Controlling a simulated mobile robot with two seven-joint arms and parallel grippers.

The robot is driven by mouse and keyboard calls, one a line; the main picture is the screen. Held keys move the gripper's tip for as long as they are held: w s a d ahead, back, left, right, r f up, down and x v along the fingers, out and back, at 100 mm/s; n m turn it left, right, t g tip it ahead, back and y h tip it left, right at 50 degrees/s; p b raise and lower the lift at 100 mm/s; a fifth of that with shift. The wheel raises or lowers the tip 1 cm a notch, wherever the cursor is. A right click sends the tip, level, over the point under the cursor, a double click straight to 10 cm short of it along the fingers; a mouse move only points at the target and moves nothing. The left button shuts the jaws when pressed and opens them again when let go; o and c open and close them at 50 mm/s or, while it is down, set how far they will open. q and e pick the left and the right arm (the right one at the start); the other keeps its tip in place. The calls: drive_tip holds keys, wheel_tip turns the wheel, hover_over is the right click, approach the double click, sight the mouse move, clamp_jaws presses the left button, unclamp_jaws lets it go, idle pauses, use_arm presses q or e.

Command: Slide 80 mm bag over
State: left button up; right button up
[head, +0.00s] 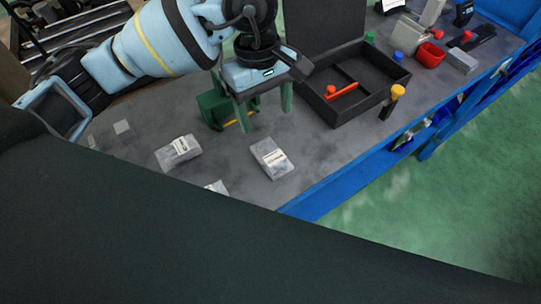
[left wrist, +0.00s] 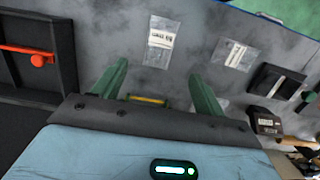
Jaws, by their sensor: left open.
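Clear bags with white labels lie flat on the grey bench: one bag (head: 271,158) right of centre, one (head: 178,152) to its left, one (head: 217,187) partly hidden by a dark foreground shape. The labels are too small to read, so I cannot tell which is the 80 mm bag. In the left wrist view, one bag (left wrist: 162,40) lies beyond the fingertips and another bag (left wrist: 236,55) lies to its right. My left gripper (head: 266,119) is open and empty above the bench, behind the nearest bags; its green fingers also show in the wrist view (left wrist: 159,72). My right gripper is out of view.
A green block with a yellow strip (head: 212,108) stands just left of my left gripper. An open black case (head: 335,112) with a red tool (head: 342,91) sits to the right. A yellow-capped dark item (head: 397,92) stands near the blue bench edge (head: 330,195). A red cup (head: 430,55) is farther right.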

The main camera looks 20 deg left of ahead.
use_arm(q)
drive_tip(key=shift+o, duration=0.5)
drive_tip(key=t+y, duration=0.1)
hover_over(278, 163)
wheel_tip(278, 163, down, 4)
drive_tip(key=shift+d+f, duration=0.1)
drive_tip(key=shift+f, duration=0.15)
drive_tip(key=shift+f, duration=0.1)
wheel_tip(278, 163, down, 6)
drive_tip(key=shift+f, duration=0.9)
drive_tip(key=shift+c, duration=0.5)
drive_tip(key=c, duration=1.1)
